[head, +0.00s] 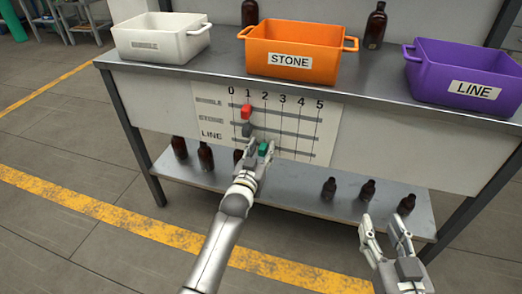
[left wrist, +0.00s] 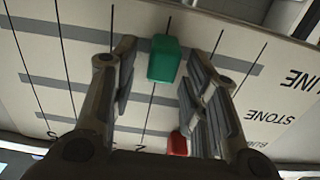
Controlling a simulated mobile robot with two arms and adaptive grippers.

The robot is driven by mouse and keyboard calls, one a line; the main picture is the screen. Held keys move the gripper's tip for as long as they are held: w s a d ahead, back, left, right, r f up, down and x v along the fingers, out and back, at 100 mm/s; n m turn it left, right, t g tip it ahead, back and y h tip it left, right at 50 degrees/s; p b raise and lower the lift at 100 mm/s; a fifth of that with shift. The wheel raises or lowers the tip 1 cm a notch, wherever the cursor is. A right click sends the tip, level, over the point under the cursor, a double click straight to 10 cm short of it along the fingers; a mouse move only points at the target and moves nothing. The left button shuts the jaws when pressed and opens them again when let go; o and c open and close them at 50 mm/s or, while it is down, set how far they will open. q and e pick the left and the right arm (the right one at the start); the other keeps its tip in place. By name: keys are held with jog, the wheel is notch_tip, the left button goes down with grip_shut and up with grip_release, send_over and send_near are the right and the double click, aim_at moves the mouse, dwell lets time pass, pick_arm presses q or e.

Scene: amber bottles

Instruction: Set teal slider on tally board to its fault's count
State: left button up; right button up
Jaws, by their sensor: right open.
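The tally board (head: 326,125) hangs on the bench front, with columns 0 to 5 and three rows. The teal slider (head: 263,149) is on the lowest row, LINE, at about the 2 line. My left gripper (head: 258,148) is at the teal slider, partly in front of it. In the left wrist view, the teal slider (left wrist: 165,58) lies between the open fingers of my left gripper (left wrist: 160,85), closer to the right finger. The red slider (head: 246,111) and grey slider (head: 248,130) are near 1 on their rows. My right gripper (head: 383,232) is open and empty, away from the board.
A white crate (head: 160,50), an orange STONE crate (head: 290,70) and a purple LINE crate (head: 462,87) stand on the bench. Amber bottles stand behind the crates (head: 376,26) and on the lower shelf (head: 329,189). The floor in front is clear.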

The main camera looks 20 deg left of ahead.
pick_arm(q)
jog(key=s, duration=1.2)
jog(key=shift+a, duration=0.2)
dwell(0.4)
